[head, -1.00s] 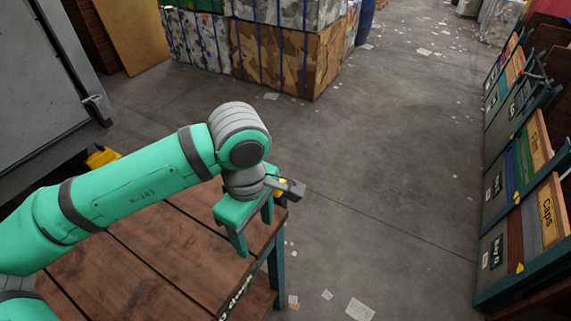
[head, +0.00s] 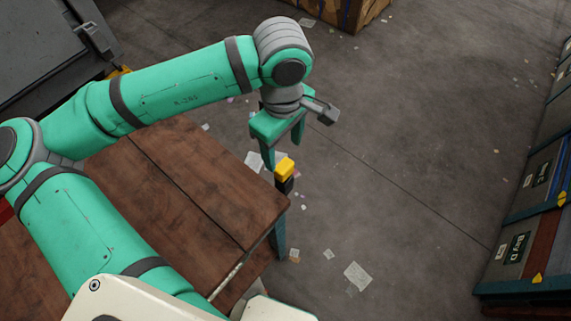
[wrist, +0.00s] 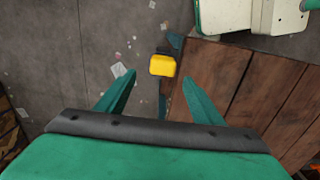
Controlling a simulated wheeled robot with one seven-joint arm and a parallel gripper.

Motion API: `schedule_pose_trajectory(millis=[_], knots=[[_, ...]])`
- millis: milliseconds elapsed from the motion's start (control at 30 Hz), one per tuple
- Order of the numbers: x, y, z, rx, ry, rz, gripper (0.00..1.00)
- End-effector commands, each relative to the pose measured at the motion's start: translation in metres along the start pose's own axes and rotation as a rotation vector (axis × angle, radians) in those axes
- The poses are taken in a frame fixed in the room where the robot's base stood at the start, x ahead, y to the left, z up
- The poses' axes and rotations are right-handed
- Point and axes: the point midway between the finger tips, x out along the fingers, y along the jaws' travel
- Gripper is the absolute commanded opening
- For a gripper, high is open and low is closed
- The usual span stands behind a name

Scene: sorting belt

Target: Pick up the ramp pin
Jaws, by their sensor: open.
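The ramp pin has a yellow block-shaped head (head: 285,168) on a dark stem, and stands at the corner of the wooden table. In the wrist view its yellow head (wrist: 162,65) shows between and slightly beyond my fingertips, nearer the right finger; most of its stem is hidden under the head. My gripper (head: 283,156) is open, pointing down with its green fingers near the pin's head in the head view. Nothing is held between the fingers (wrist: 158,77), and I cannot tell whether either touches the pin.
The wooden table (head: 180,190) fills the left of the head view, under my arm. Labelled sorting bins (head: 530,240) stand along the right edge. A bale (head: 350,10) stands at the back. The concrete floor between is open, with scattered paper scraps (head: 357,276).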

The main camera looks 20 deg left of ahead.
Motion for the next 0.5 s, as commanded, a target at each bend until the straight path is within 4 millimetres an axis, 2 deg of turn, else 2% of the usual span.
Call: schedule_pose_trajectory(millis=[100,367,500], knots=[[0.015,0.000,0.001,0.001,0.000,-0.001,0.61],[0.033,-0.001,0.001,0.000,0.000,-0.002,0.61],[0.053,-0.001,0.002,0.000,0.000,-0.003,0.61]])
